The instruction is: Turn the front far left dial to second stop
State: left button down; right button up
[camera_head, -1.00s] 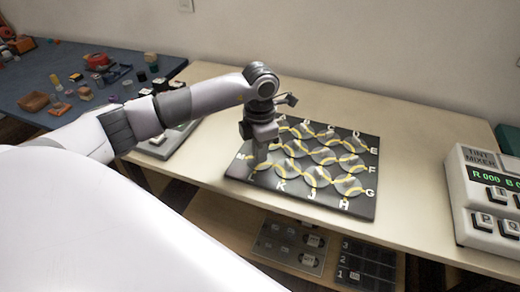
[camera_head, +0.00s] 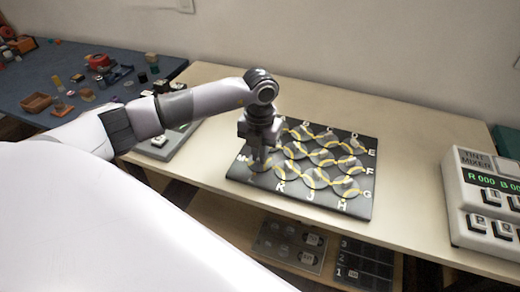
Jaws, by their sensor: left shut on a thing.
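A dark square board (camera_head: 350,211) with several round dials and yellow curved lines lies on the pale table; white letters run around its edge. My left gripper (camera_head: 259,166) points down over the board's left front corner and is shut on the dial there. That dial is mostly hidden by the gripper. Other dials show uncovered, such as one at the front (camera_head: 316,177) and one at the right front (camera_head: 346,186). My right gripper is not in view.
A white tint mixer (camera_head: 480,207) stands at the right end of the table (camera_head: 420,215). A grey panel (camera_head: 165,146) lies left of the board, partly behind my arm. A blue table (camera_head: 45,85) with small objects is at the left. Trays (camera_head: 292,245) sit on a lower shelf.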

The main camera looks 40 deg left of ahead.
pick_arm(q)
jog(key=n, duration=0.2)
jog(key=shift+r+n+p, duration=0.1)
jog(key=shift+n+p, duration=0.3)
jog(key=n+p, duration=0.2)
jog(key=n, duration=0.4)
jog(key=shift+n, duration=0.4)
jog(key=c, duration=1.2)
grip_release()
jog(key=shift+r, duration=3.5)
